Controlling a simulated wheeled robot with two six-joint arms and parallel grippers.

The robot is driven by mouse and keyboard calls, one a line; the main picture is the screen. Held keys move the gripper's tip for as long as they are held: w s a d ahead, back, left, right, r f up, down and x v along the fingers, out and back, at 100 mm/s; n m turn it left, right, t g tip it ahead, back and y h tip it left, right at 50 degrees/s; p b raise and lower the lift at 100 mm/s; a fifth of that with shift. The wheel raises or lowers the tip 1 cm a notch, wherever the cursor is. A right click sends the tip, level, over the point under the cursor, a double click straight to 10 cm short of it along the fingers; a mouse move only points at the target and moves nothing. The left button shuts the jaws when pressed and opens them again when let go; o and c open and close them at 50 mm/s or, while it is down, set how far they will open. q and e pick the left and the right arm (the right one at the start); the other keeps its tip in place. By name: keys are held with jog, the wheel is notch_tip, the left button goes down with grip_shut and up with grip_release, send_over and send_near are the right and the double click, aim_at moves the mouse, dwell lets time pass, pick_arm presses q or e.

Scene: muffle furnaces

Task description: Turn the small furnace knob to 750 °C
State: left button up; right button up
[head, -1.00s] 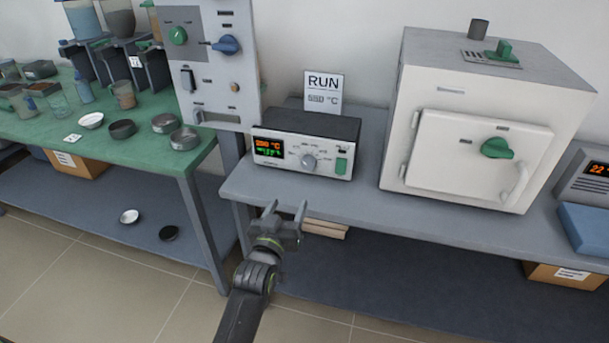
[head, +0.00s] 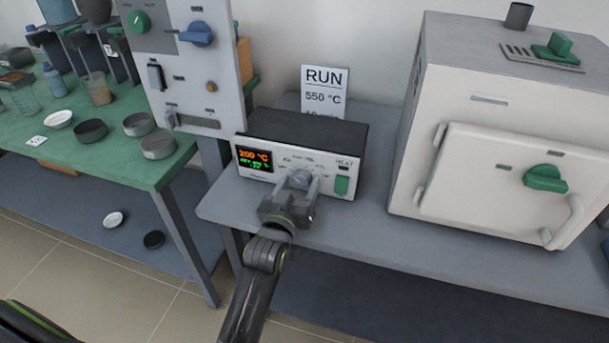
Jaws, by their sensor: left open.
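The small furnace control box (head: 310,130) sits on the grey bench, its front panel facing me. Its grey round knob (head: 301,178) is in the middle of the panel, with small dial marks around it too fine to read. The display (head: 254,158) shows orange digits that look like 200 °C, with green text below. My left gripper (head: 300,185) is open, its two fingers on either side of the knob; I cannot tell whether they touch it. The fingers hide part of the knob. My right gripper is not in view.
A sign (head: 325,92) behind the box reads RUN 550 °C. A green HEAT switch (head: 342,186) is right of the knob. A white furnace (head: 480,170) stands to the right, a tall panel (head: 190,90) to the left. The bench (head: 370,225) is clear in front.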

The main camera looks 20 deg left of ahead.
pick_arm(q)
jog(key=shift+w, duration=0.25)
jog(key=shift+r, duration=0.1)
jog(key=shift+c, duration=0.2)
jog(key=shift+s, duration=0.1)
jog(key=shift+c, duration=1.3)
jog(key=c, duration=0.7)
jog(key=shift+r+m+p, duration=0.15)
jog(key=shift+m+p, duration=0.35)
jog(key=shift+p, duration=0.25)
jog(key=shift+m+p, duration=0.4)
jog(key=shift+p, duration=0.05)
jog(key=m+p, duration=0.3)
jog(key=shift+r, duration=0.1)
jog(key=m+p, duration=0.2)
jog(key=m, duration=0.1)
jog(key=shift+d+f+m+p, duration=0.15)
jog(key=shift+m+p, duration=0.45)
jog(key=shift+m, duration=1.3)
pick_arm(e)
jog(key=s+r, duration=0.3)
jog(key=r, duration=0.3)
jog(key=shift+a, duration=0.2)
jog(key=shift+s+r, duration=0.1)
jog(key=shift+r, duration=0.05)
